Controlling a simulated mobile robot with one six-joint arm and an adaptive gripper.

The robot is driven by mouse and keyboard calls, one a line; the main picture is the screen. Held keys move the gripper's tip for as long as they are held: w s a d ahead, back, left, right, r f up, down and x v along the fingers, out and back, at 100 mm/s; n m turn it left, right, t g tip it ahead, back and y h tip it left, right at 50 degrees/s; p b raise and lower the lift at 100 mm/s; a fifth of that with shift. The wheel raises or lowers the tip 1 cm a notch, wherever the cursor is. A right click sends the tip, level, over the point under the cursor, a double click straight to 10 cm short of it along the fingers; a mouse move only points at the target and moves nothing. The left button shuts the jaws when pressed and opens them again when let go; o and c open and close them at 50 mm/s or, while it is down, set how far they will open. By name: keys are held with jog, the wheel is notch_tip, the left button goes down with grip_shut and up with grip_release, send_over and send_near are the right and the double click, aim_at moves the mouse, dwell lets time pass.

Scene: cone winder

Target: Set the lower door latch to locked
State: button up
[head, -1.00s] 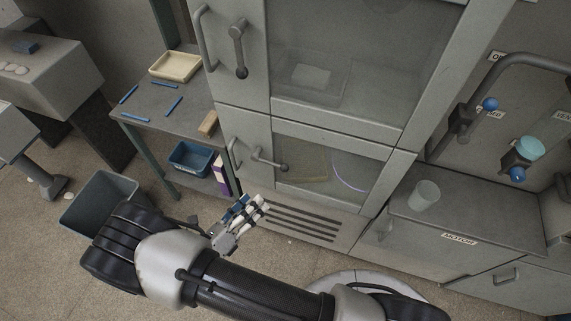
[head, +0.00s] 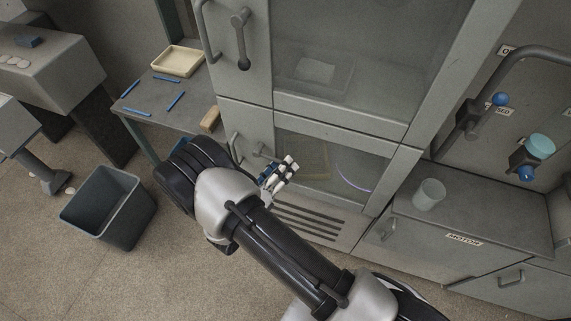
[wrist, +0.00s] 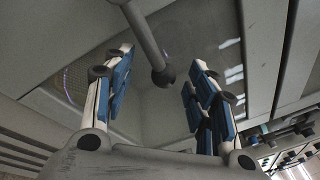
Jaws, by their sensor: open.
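The lower door latch (head: 259,149) is a grey lever on the lower cabinet door's left frame. In the head view its free end is hidden behind my gripper (head: 290,164). In the wrist view the latch lever (wrist: 147,35) comes down from the top and ends in a dark round knob. The knob appears between the two fingers of my gripper, which is open. I cannot tell whether either finger touches it. The lower door (head: 300,134) is closed, with a window in it.
The upper door has its own latch (head: 241,42), which hangs straight down, and a bar handle. A side table (head: 150,98) with a cream tray (head: 178,60) and blue sticks stands at left. A dark bin (head: 110,205) is on the floor. A cup (head: 428,194) stands at right.

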jog(key=shift+x, duration=1.2)
jog(key=shift+c, duration=0.4)
grip_shut()
jog(key=shift+a+r, duration=0.1)
